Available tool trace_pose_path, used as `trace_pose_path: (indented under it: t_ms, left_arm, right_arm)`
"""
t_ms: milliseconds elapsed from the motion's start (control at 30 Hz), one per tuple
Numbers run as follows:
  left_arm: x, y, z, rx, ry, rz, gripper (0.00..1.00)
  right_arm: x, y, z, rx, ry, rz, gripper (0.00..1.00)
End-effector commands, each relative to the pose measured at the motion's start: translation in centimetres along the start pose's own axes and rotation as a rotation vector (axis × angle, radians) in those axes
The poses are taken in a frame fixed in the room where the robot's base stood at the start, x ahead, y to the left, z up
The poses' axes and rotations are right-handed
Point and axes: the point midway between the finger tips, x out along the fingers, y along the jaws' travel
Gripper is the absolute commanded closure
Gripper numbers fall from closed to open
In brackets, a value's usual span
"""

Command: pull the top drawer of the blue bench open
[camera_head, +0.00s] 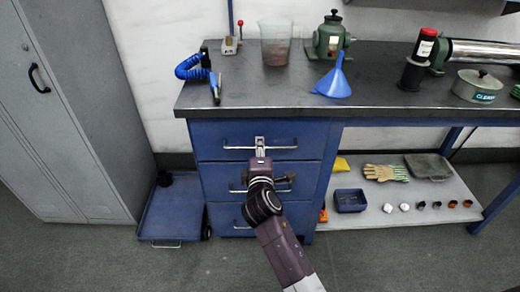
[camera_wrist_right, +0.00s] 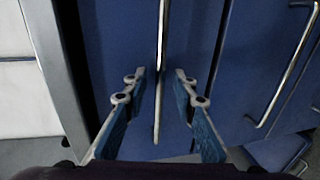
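The blue bench (camera_head: 307,185) has a stack of drawers on its left side under a dark worktop. The top drawer (camera_head: 212,135) looks flush with the bench front, and its bar handle (camera_head: 285,148) runs across it. My right gripper (camera_head: 260,145) is at the middle of this handle. In the right wrist view the handle (camera_wrist_right: 161,50) runs upright between the two fingers of the right gripper (camera_wrist_right: 160,76). The fingers are apart, with a visible gap on each side of the bar. My left gripper is in neither view.
Lower drawers with handles (camera_wrist_right: 290,75) sit below the top one. A grey cabinet (camera_head: 75,110) stands at left, with a blue wheeled tray (camera_head: 172,215) on the floor beside the bench.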

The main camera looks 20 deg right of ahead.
Motion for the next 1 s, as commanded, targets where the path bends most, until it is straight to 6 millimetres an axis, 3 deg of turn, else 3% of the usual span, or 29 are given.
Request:
trace_pose_path:
  t_ms: [367,600,1000]
  left_arm:
    - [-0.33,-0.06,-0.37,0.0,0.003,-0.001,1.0]
    - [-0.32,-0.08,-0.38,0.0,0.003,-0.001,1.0]
    - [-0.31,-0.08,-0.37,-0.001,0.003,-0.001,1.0]
  right_arm:
    - [0.88,0.0,-0.01,0.001,0.001,0.0,0.75]
    - [0.86,-0.02,0.0,0.001,0.001,0.0,0.99]
    - [0.85,-0.06,-0.01,0.001,0.001,-0.001,1.0]
